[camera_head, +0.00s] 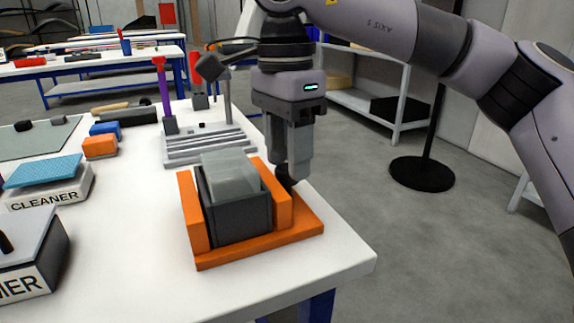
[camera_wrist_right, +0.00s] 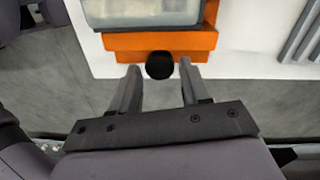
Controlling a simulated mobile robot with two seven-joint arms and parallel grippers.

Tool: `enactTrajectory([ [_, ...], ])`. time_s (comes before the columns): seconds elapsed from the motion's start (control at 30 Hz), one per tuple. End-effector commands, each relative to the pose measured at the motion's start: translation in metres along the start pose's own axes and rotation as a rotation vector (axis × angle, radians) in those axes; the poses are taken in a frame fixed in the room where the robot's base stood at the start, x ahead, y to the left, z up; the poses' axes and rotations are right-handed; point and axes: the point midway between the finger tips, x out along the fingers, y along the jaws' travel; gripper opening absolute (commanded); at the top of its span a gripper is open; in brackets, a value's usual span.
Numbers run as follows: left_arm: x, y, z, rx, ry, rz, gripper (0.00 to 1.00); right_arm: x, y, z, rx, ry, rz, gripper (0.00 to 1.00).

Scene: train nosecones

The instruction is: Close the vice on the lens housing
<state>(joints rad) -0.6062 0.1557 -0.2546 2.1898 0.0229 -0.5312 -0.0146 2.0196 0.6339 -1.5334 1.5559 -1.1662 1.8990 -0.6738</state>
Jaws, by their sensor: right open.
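The orange vice (camera_head: 262,247) stands near the table's front right corner. The lens housing (camera_head: 238,215), a dark box with a clear, pale block on top, sits between its two orange jaws. Whether both jaws touch it I cannot tell. My right gripper (camera_head: 288,172) is at the vice's right side, beside a black knob (camera_head: 287,182). In the right wrist view the open fingers (camera_wrist_right: 158,82) point at the black knob (camera_wrist_right: 159,65) and stand on either side of it, with gaps. The orange vice (camera_wrist_right: 160,41) and the clear block (camera_wrist_right: 150,12) show beyond. My left gripper is not in view.
A grey slotted fixture (camera_head: 205,146) with upright clamps stands behind the vice. Orange (camera_head: 100,147) and blue (camera_head: 105,129) blocks, a cleaner pad (camera_head: 50,185) and a labelled box (camera_head: 30,262) lie to the left. The white table (camera_head: 130,245) is clear left of the vice.

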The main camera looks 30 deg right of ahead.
Motion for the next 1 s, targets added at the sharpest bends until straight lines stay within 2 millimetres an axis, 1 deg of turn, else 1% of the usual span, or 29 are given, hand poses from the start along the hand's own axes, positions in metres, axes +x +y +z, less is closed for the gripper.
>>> enactTrajectory([
  [0.03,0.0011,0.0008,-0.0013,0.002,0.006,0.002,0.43,0.0065,0.0002,-0.0001,-0.001,0.001,0.000,0.46],
  [0.13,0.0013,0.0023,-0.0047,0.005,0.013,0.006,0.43,0.0111,0.0000,0.0003,0.000,-0.001,-0.001,0.46],
  [0.4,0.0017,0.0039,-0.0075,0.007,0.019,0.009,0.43,0.0120,0.0000,0.0004,0.000,-0.002,0.000,0.46],
  [0.47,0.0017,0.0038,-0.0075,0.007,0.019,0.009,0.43,0.0119,0.0000,0.0004,0.000,-0.002,0.000,0.27],
  [0.5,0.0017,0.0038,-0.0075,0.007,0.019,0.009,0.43,0.0119,0.0000,0.0004,0.000,-0.002,0.000,0.14],
  [0.53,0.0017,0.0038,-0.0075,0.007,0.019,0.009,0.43,0.0119,0.0001,0.0005,0.000,-0.002,0.000,0.05],
  [0.77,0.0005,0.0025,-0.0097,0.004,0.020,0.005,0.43,0.0112,0.0003,0.0007,0.035,-0.005,0.002,0.05],
  [0.87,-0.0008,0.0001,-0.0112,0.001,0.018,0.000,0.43,0.0108,0.0004,0.0006,0.103,-0.007,0.003,0.05],
  [1.0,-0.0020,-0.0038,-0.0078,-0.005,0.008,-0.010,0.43,0.0111,0.0006,0.0004,0.203,-0.011,0.004,0.05],
])
